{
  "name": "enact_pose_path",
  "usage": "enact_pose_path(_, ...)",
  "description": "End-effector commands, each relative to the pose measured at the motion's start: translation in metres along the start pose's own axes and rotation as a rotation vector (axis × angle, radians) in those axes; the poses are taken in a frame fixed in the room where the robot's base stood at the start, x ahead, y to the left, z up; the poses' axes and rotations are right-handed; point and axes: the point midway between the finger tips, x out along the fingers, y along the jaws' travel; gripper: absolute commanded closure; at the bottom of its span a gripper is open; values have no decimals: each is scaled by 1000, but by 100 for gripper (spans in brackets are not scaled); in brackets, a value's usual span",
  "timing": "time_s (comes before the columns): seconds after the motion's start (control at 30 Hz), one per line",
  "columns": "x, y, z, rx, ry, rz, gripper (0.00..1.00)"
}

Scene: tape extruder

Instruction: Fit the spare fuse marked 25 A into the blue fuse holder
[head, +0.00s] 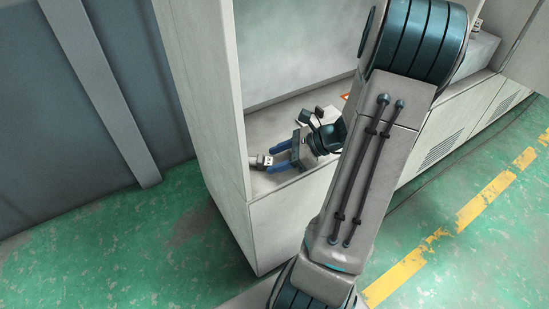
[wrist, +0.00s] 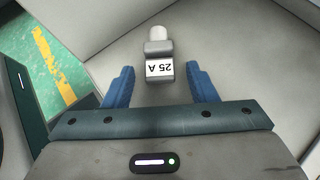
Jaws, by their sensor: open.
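The spare fuse has a grey body, a pale rounded end and a white label reading 25 A, upside down in the wrist view (wrist: 158,50). In the head view the fuse (head: 260,161) lies on the cabinet's shelf near its left wall. My gripper (head: 270,160) is low over the shelf with its blue fingers pointing at the fuse. In the wrist view my gripper (wrist: 159,72) is open, with one finger on each side of the labelled end and gaps on both sides. I cannot make out the blue fuse holder in either view.
The cabinet's left wall (head: 203,100) rises close beside the fuse. Small dark and white items (head: 303,117) lie behind my gripper, partly hidden by it. An orange mark (head: 345,96) shows farther back. My arm hides much of the shelf's right side.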

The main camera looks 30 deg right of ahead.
Motion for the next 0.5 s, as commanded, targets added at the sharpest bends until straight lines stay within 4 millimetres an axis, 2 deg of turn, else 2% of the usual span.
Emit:
enact_pose_path(0.3,-70,-1,3,1,2,-4,48)
enact_pose_path(0.5,-100,0,1,1,1,-2,48)
